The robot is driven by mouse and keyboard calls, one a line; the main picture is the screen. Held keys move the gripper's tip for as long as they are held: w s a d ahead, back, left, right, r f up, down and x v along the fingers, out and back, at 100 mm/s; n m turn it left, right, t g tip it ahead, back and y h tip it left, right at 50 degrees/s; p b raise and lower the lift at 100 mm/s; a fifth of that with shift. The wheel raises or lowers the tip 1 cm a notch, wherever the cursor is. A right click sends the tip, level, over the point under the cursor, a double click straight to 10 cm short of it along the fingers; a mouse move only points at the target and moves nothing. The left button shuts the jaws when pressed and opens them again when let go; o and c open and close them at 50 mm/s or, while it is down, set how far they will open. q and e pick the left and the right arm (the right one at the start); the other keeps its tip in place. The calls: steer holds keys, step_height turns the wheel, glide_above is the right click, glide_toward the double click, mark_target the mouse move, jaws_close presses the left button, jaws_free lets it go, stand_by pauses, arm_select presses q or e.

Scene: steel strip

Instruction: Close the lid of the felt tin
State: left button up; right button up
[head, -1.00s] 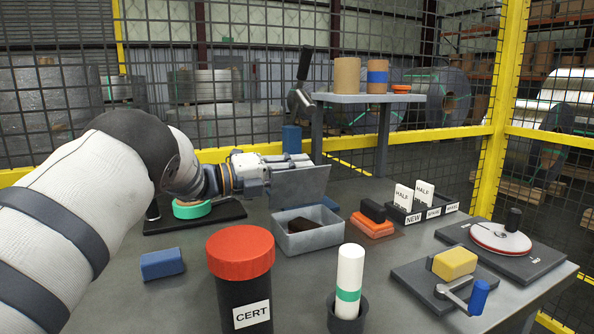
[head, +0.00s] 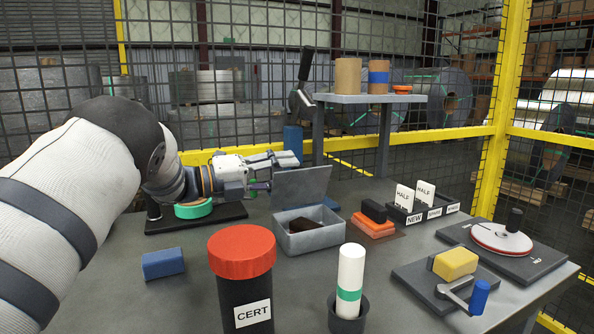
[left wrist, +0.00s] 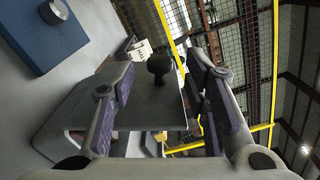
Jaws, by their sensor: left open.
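The felt tin (head: 312,243) is a grey open-topped box in the middle of the table, with a dark brown piece (head: 305,228) inside. Its grey lid (head: 301,187) stands up at the back edge, roughly upright. My left gripper (head: 285,159) is open and empty, behind and slightly above the lid's top edge. In the left wrist view, the two fingers (left wrist: 160,72) stand apart, with the grey lid (left wrist: 158,108) showing between and beyond them. I cannot tell whether a finger touches the lid. My right gripper is not in view.
A red-capped CERT canister (head: 241,252) and a white tube (head: 350,275) stand in front of the tin. A blue block (head: 162,263) lies to the left. Orange pads with a black block (head: 374,212) lie to the right. A raised shelf (head: 370,98) stands behind.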

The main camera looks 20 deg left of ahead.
arm_select(q)
steer(key=v, duration=0.8)
steer(key=shift+s+a, duration=0.1)
steer(key=shift+c, duration=0.6)
